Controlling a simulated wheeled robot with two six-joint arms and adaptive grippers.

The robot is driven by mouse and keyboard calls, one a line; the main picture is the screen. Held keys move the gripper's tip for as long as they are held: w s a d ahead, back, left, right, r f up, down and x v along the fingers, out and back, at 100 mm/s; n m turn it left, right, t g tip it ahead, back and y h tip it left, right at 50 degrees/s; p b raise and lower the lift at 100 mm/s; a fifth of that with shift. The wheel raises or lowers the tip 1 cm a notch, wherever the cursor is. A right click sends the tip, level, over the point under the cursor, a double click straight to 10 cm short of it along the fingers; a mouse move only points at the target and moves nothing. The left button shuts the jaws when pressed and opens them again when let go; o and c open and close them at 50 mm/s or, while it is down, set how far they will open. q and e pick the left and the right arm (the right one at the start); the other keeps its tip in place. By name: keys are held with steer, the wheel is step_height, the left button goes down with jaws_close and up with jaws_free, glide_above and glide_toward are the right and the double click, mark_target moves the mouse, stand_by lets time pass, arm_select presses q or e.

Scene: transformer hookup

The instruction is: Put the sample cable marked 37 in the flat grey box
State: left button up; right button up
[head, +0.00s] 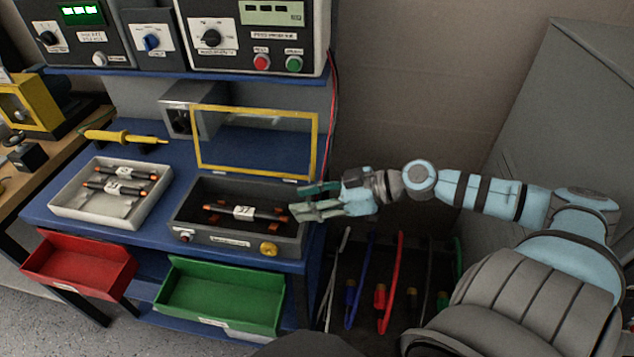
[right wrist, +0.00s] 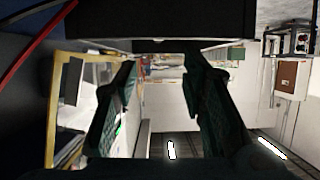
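A dark cable with a white tag that seems to read 37 (head: 243,212) lies inside a dark grey box (head: 210,236) with its yellow-framed clear lid (head: 255,142) raised. A flat, pale grey-white box (head: 68,205) stands to its left. It holds two similar tagged cables (head: 125,172), whose numbers I cannot read. My right gripper (head: 296,202) is at the right edge of the dark box, near the cable's right end. Its fingers are apart, and the right wrist view (right wrist: 160,95) shows nothing held between them. My left gripper is not in view.
A red drawer (head: 80,265) and a green drawer (head: 220,295) stick out below the blue bench. A yellow-handled tool (head: 110,137) lies behind the pale box. Coloured cables (head: 388,285) hang at the right. Instrument panels (head: 245,35) stand on the shelf above.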

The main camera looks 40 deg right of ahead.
arm_select(q)
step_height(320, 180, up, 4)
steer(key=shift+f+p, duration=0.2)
steer(key=shift+p, duration=0.85)
arm_select(e)
steer(key=shift+v, duration=1.1)
steer(key=shift+w+r, duration=0.1)
